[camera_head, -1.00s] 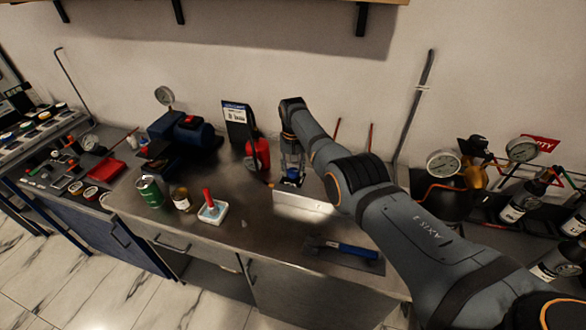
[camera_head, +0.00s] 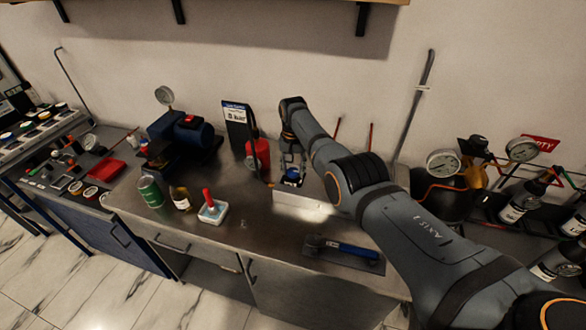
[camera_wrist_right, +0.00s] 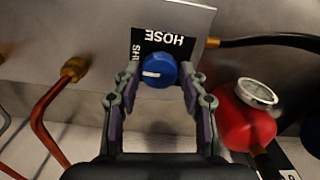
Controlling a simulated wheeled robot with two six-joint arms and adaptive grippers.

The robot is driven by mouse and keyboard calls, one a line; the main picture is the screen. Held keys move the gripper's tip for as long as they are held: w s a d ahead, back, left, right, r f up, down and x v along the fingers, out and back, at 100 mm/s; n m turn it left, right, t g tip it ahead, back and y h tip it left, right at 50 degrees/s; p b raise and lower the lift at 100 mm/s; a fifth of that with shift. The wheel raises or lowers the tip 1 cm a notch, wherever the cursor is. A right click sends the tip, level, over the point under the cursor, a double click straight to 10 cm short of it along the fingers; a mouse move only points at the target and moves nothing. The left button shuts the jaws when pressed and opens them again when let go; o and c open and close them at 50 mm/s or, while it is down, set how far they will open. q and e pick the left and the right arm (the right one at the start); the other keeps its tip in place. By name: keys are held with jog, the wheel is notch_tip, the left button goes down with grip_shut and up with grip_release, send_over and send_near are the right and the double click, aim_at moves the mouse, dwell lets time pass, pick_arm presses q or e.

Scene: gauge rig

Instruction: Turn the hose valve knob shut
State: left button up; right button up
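The hose valve knob (camera_wrist_right: 159,70) is a round blue knob with a white mark pointing left in the right wrist view. It sits on a black label reading HOSE (camera_wrist_right: 160,40), upside down there, with a partly covered "SHU..." at its left. The knob also shows in the head view (camera_head: 293,177). The label is on a grey metal plate (camera_head: 303,199). My right gripper (camera_wrist_right: 160,74) has one fingertip on each side of the knob, very close to it. I cannot tell whether they touch it. My left gripper is not in view.
A red cylinder (camera_wrist_right: 245,124) with a gauge stands right of my fingers in the wrist view; a copper pipe (camera_wrist_right: 48,105) is at left. A blue-handled tool (camera_head: 343,249) lies in front on the bench. Cans and a red-handled piece (camera_head: 210,208) stand to the left.

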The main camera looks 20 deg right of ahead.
aim_at(293, 170)
jog(key=shift+o, duration=1.2)
notch_tip(293, 170, up, 12)
